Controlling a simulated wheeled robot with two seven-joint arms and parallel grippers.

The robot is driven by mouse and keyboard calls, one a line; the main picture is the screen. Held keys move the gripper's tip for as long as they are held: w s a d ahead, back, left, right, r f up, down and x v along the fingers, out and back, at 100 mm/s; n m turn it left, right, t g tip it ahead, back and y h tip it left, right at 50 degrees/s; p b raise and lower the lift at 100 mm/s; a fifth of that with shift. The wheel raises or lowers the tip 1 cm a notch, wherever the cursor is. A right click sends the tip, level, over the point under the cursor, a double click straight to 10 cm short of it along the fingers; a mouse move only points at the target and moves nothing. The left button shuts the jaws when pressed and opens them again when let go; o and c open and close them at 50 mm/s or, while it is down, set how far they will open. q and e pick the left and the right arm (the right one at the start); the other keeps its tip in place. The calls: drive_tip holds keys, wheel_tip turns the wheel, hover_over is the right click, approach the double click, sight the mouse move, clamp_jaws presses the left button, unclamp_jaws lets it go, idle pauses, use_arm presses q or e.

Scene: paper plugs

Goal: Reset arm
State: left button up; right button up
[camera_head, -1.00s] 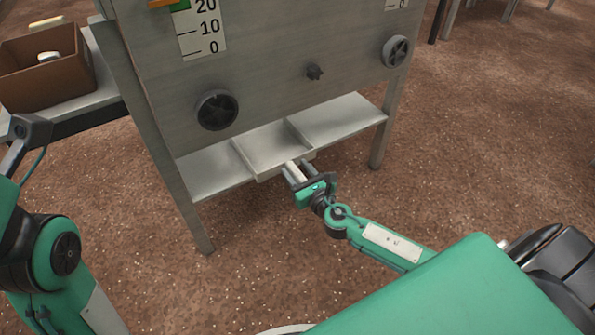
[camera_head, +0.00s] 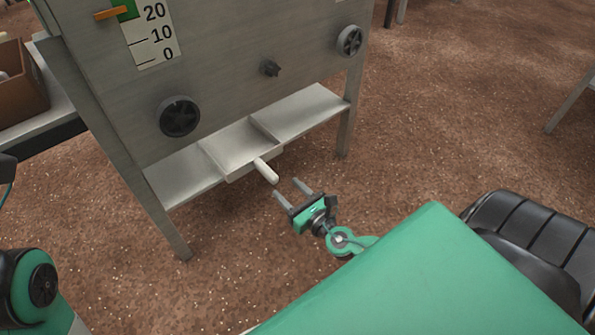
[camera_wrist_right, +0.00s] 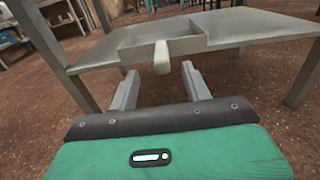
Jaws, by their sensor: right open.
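My right gripper (camera_head: 291,188) is open and empty. It is apart from the pale handle (camera_head: 266,171) of the drawer-like tray (camera_head: 238,146) in the grey machine's low shelf. In the right wrist view the handle (camera_wrist_right: 161,58) shows beyond and between the two open fingers (camera_wrist_right: 160,84), pointing toward me. My left arm shows only in part at the left edge of the head view, and its gripper is out of the picture.
The grey metal machine (camera_head: 220,60) has black knobs (camera_head: 180,117) and a number scale (camera_head: 150,32). A brown box (camera_head: 22,88) stands on a side table at the left. Brown floor around the machine's front legs is clear.

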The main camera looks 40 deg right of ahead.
drive_tip(key=s, duration=0.3)
drive_tip(key=shift+d, duration=0.15)
